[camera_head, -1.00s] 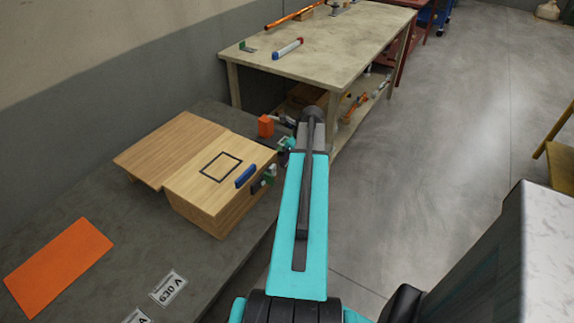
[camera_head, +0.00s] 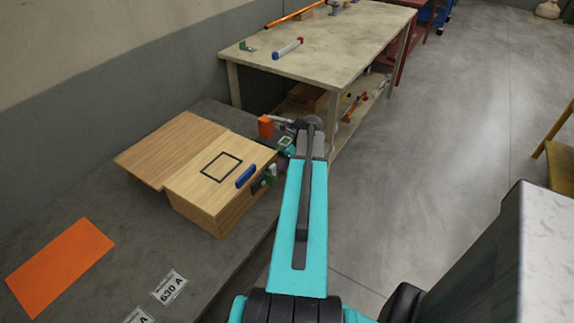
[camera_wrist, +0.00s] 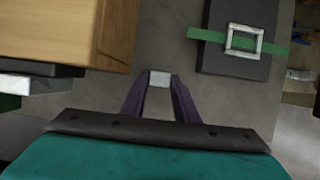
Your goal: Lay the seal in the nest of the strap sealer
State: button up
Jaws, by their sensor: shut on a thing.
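My gripper (camera_wrist: 160,84) is shut on a small pale metal piece (camera_wrist: 160,77), which looks like the seal, held between the two dark purple fingertips over the grey bench. The strap sealer (camera_wrist: 222,62) is a dark block, right of and beyond the fingertips in the wrist view. A green strap (camera_wrist: 206,35) crosses it, with a silver square frame (camera_wrist: 229,40) on top that looks like the nest. The held piece is apart from it. In the head view the frame (camera_head: 286,141) shows beside my arm's end; my fingertips are hidden there.
A wooden box (camera_head: 197,196) with a black square outline and blue handle (camera_head: 246,176) stands left of the sealer; its side (camera_wrist: 115,40) is close to my gripper. An orange block (camera_head: 265,126) is behind. An orange sheet (camera_head: 60,266) lies on the grey bench (camera_head: 120,262).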

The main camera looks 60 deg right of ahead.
jog(key=shift+f, duration=0.1)
jog(key=o, duration=1.1)
jog(key=shift+c, duration=0.2)
jog(key=b+v, duration=0.1)
jog(key=v, duration=1.1)
